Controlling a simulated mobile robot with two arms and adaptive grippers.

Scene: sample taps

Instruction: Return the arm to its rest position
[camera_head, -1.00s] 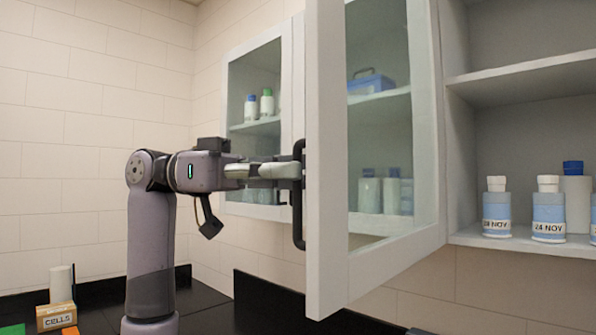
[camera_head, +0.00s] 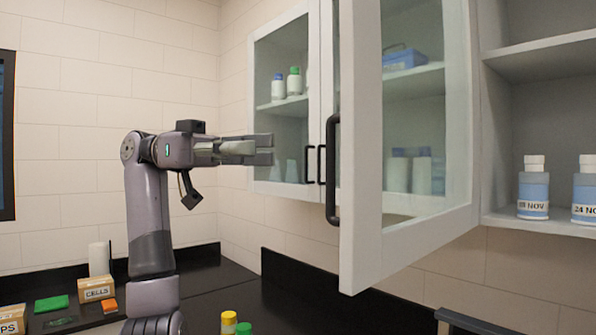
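My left gripper (camera_head: 270,150) is at the centre left of the head view, with its arm rising from the lower left. It points right, toward the open cabinet door (camera_head: 361,160), and is apart from the door's black handle (camera_head: 332,170). Nothing shows between its fingers. The fingers are seen side-on, so their gap is hard to judge. The door stands swung outward with its glass pane facing right. My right gripper is not in view.
Labelled blue bottles (camera_head: 533,190) stand on the open shelf at right. A closed glass cabinet door (camera_head: 281,110) is behind the gripper. On the black counter are a yellow-capped vial (camera_head: 229,322), a CELLS box (camera_head: 96,289) and a green item (camera_head: 51,304).

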